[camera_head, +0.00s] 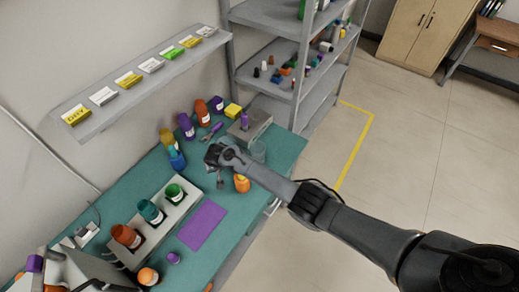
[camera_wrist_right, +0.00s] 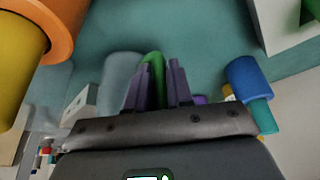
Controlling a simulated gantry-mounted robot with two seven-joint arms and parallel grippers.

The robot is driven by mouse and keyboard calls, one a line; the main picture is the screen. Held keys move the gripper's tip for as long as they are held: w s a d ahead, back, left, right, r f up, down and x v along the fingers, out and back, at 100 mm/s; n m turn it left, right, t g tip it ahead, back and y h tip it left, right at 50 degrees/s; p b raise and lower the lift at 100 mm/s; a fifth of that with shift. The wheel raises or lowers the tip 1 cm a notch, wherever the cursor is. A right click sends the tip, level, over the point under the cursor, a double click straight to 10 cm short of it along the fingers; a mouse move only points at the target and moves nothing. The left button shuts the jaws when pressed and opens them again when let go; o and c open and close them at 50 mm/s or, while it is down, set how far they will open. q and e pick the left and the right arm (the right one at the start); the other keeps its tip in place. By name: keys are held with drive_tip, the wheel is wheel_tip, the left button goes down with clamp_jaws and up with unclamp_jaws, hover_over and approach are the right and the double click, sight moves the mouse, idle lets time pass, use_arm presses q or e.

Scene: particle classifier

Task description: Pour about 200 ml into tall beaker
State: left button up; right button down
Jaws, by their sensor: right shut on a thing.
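A clear glass beaker (camera_head: 258,151) stands at the right edge of the teal bench, just right of my right gripper in the head view. I cannot tell whether it is the tall beaker. A pale clear shape also shows in the right wrist view (camera_wrist_right: 121,72), left of the fingers. My right gripper (camera_head: 214,157) is over the bench between a blue bottle (camera_head: 177,159) and an orange container (camera_head: 241,183). In the wrist view its fingers (camera_wrist_right: 161,84) are shut on a green thing (camera_wrist_right: 153,62), mostly hidden by them. My left gripper is not in view.
A rack (camera_head: 158,235) with several bottles stands on the front left of the bench beside a purple mat (camera_head: 202,226). Several bottles line the back, near a grey block (camera_head: 240,133). A wall shelf (camera_head: 130,97) with labels hangs above.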

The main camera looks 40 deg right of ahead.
drive_tip(key=shift+w+r, duration=0.1)
drive_tip(key=shift+r, duration=0.05)
drive_tip(key=shift+r+p, duration=0.4)
drive_tip(key=shift+p, duration=0.25)
drive_tip(key=r+y+p, duration=0.1)
drive_tip(key=p, duration=0.1)
drive_tip(key=d+r+t+y+p, duration=0.1)
drive_tip(key=s+r+t+p, duration=0.1)
drive_tip(key=r+p, duration=0.1)
drive_tip(key=shift+d+r+y+p, duration=0.1)
drive_tip(key=shift+d+y+p, duration=0.1)
drive_tip(key=shift+y+p, duration=0.15)
drive_tip(key=shift+m, duration=0.3)
